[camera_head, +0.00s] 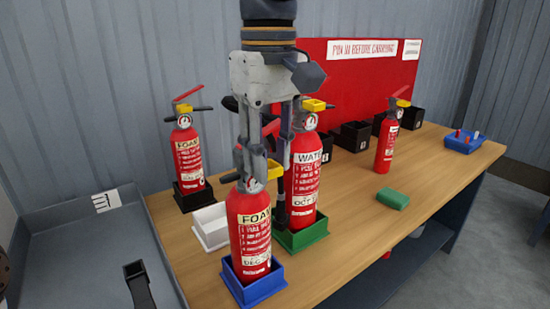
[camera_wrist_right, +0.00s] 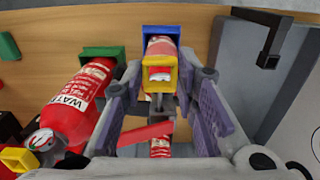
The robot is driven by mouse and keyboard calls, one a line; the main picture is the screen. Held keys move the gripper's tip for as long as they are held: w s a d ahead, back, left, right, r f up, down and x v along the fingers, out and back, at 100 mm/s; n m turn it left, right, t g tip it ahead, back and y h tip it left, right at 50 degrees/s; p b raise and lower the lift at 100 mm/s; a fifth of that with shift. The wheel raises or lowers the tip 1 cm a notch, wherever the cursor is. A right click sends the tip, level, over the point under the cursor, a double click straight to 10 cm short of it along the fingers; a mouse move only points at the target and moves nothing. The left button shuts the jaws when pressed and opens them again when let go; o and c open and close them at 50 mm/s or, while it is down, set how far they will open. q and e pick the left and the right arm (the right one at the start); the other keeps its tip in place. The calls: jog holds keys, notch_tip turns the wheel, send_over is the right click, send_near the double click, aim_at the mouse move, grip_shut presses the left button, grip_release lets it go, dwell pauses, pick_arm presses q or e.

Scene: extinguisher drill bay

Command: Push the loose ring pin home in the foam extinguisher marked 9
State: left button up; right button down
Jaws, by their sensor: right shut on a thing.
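A red foam extinguisher (camera_head: 250,232) stands upright in a blue tray (camera_head: 266,290) at the front of the bench. My right gripper (camera_head: 262,150) comes down from above with its fingers around this extinguisher's head, shut on it. In the right wrist view the two purple-padded fingers (camera_wrist_right: 168,115) flank the head, with a yellow part (camera_wrist_right: 160,72) and a red lever (camera_wrist_right: 146,135) between and near them. A second foam extinguisher (camera_head: 188,160) stands in a black tray at the back left. I cannot read a 9 on either one. I cannot make out the ring pin. My left gripper is not in view.
A water extinguisher (camera_head: 305,180) in a green tray (camera_head: 302,238) stands close behind the held one. A white tray (camera_head: 211,228) is beside it. Another extinguisher (camera_head: 386,145), a green block (camera_head: 393,198) and a blue tray (camera_head: 463,142) are to the right. The front right bench is clear.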

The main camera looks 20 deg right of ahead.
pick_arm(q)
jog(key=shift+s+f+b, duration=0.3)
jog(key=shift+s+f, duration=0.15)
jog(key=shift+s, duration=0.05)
pick_arm(e)
jog(key=shift+w+a, duration=0.2)
jog(key=shift+w, duration=0.35)
jog(key=shift+w+a, duration=0.15)
jog(key=shift+w, duration=0.4)
jog(key=shift+r, duration=0.15)
pick_arm(q)
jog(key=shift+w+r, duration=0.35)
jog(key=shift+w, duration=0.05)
jog(key=shift+p, duration=0.3)
